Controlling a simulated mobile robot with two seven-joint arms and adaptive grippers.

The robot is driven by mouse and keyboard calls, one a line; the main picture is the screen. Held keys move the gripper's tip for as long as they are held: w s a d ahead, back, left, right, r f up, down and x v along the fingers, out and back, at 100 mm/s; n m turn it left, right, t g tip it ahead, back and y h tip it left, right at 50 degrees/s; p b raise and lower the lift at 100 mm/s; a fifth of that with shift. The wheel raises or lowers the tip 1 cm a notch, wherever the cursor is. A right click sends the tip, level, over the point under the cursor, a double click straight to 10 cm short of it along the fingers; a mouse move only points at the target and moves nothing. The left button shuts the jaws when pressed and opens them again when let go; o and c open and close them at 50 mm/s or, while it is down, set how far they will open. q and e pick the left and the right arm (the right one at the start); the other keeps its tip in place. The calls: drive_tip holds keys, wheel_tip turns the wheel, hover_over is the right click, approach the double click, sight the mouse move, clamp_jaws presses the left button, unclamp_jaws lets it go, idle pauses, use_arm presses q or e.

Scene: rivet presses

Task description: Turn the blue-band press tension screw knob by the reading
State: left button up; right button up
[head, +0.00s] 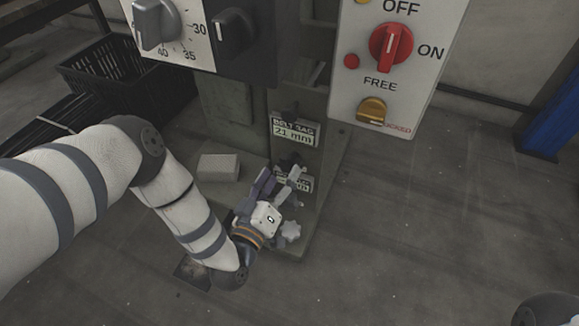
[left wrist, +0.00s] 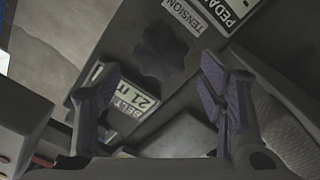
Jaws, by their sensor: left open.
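The reading plate (head: 295,130) on the press column says "BELT SAG 21 mm". A dark lobed knob (left wrist: 163,52) sits between this plate and the "TENSION" label (left wrist: 208,12). In the head view the dark knob (head: 289,160) is small and partly hidden by my fingers. My left gripper (head: 280,180) is open just in front of it. In the left wrist view its fingers (left wrist: 160,85) are spread, with the knob ahead and nothing held. My right gripper is out of view.
A dial panel (head: 189,45) is at upper left. Floor at right is clear.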

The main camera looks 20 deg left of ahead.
sight(290, 168)
use_arm(q)
drive_tip(key=w+b, duration=0.1)
drive_tip(key=w, duration=0.3)
drive_tip(key=shift+w+d, duration=0.1)
drive_tip(key=shift+w, duration=0.05)
drive_tip(key=c, duration=1.2)
drive_tip(key=m+p, duration=0.1)
drive_tip(key=m, duration=0.1)
drive_tip(key=m+p, duration=0.1)
drive_tip(key=m, duration=0.1)
drive_tip(key=shift+d+r, duration=0.1)
drive_tip(key=shift+r, duration=0.1)
drive_tip(key=m+p, duration=0.1)
drive_tip(key=m, duration=0.1)
drive_tip(key=m+p, duration=0.1)
drive_tip(key=m, duration=0.2)
drive_tip(key=shift+d+f+m, duration=0.1)
drive_tip(key=shift+d+m, duration=0.1)
drive_tip(key=shift+m, duration=0.1)
drive_tip(key=m+p, duration=0.1)
drive_tip(key=m, duration=0.4)
drive_tip(key=shift+d+f, duration=0.1)
drive_tip(key=shift+d, duration=0.05)
drive_tip(key=m, duration=0.5)
drive_tip(key=shift+f, duration=0.15)
drive_tip(key=shift+m, duration=0.4)
